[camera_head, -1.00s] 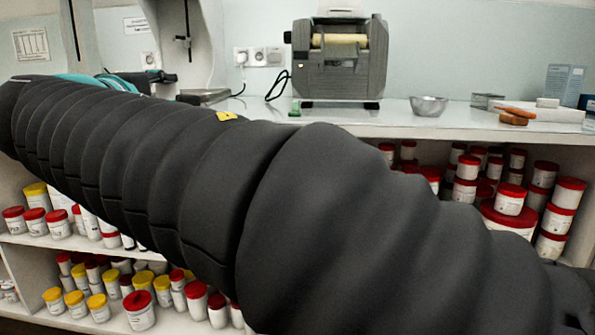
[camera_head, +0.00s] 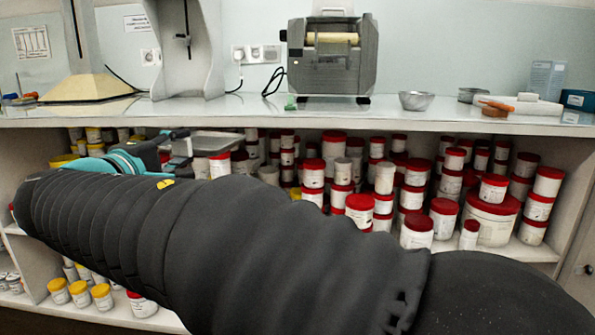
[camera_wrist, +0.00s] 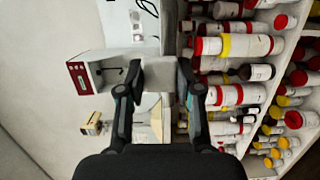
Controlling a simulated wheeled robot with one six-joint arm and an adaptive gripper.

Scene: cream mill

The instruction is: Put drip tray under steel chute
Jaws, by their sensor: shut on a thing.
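The drip tray (camera_head: 218,142) is a shallow grey metal tray. In the head view it is held roughly level, lower in the picture than the counter edge and in front of the shelf of jars. My gripper (camera_head: 180,148) is shut on its left end. In the wrist view my gripper (camera_wrist: 160,88) has its two fingers on either side of the grey tray (camera_wrist: 158,74). The grey mill (camera_head: 328,62) with a pale roller stands on the counter, right of the tray. I cannot make out a separate steel chute on it.
A grey stand (camera_head: 188,55) and a cream sloped plate (camera_head: 88,88) are at left. Jars (camera_head: 360,208) crowd the shelves below.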

